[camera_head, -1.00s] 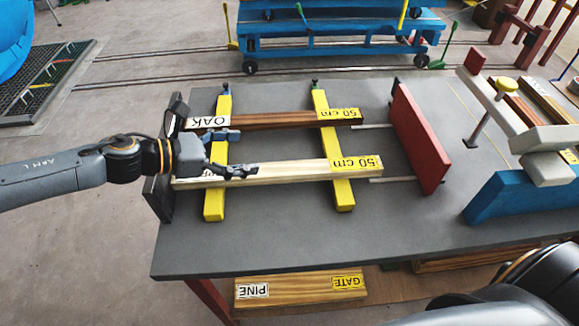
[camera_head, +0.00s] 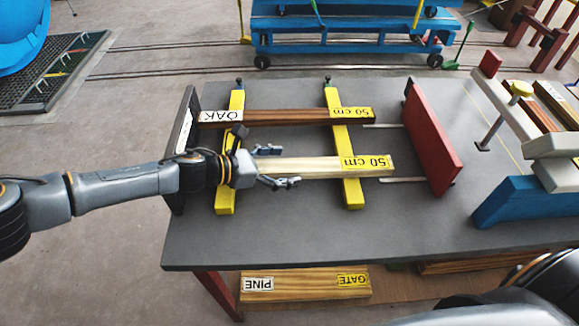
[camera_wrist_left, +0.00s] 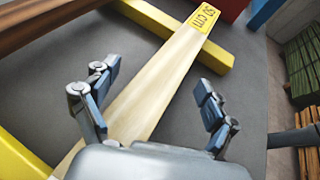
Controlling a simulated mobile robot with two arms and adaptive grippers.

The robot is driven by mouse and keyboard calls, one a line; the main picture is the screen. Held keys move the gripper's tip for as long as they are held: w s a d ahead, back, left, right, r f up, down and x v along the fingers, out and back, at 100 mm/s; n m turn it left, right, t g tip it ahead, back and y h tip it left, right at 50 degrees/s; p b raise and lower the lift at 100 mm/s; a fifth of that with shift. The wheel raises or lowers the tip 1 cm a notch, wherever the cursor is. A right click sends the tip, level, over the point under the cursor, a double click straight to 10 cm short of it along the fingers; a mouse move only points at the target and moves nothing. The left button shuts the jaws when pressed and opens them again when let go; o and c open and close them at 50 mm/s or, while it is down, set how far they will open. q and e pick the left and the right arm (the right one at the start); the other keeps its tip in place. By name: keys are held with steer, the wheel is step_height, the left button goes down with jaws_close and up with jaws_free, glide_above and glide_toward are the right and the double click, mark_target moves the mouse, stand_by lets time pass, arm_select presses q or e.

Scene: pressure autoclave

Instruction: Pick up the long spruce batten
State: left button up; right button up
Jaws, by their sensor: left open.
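A pale batten (camera_head: 325,166) with a yellow "50 cm" label lies across two yellow bars (camera_head: 347,140) on the grey bench. It is likely the spruce one, but my gripper hides its left end, so no wood name shows. My left gripper (camera_head: 273,167) is open over its left part, with one finger on each side. In the left wrist view the pale batten (camera_wrist_left: 158,85) runs between the open fingers of the left gripper (camera_wrist_left: 155,98); contact cannot be told. A dark batten (camera_head: 285,117) marked OAK lies behind, parallel. My right gripper is not in view.
A red upright plate (camera_head: 432,138) stands right of the battens, and a dark upright plate (camera_head: 180,135) stands at their left ends. A blue block (camera_head: 520,203) sits farther right. A PINE batten (camera_head: 305,284) lies below the bench. The bench front (camera_head: 300,235) is clear.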

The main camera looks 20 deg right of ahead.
arm_select(q)
steer(key=c, duration=1.6)
